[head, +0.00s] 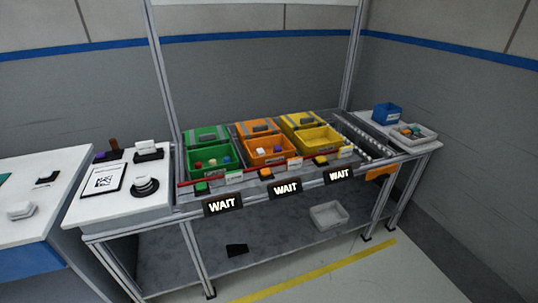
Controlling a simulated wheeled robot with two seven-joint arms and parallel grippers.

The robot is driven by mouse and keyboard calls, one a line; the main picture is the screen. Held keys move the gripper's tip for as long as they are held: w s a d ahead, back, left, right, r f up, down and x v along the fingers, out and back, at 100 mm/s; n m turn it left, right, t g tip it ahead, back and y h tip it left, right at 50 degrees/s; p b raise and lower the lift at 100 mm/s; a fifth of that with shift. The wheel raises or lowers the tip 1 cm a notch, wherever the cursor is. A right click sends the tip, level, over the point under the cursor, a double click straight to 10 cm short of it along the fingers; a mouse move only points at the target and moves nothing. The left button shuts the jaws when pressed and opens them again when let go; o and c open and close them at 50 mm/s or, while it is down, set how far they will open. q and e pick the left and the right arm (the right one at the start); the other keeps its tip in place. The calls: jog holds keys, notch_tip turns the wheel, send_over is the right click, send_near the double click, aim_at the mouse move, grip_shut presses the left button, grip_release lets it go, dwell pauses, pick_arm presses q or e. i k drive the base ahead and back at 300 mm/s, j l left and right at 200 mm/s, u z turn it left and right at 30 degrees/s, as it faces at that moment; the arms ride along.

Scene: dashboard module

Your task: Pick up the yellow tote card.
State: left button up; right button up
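The yellow tote (337,148) stands at the right of a row of three open totes on the bench, with small items inside. A small pale yellowish card (346,153) stands at its front right; it looks like the yellow tote card, but its print is too small to read. A small yellow block (320,161) sits in front of the tote, left of the card. Neither of my grippers is in view.
The orange tote (250,157) and green tote (190,168) stand to the left, with pale cards in front. WAIT signs (285,189) line the bench's front edge. A roller track (352,136) runs at right. A blue bin (386,114) and grey tray (428,139) sit beyond.

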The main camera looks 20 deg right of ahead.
aim_at(344, 152)
jog(key=z, duration=1.3)
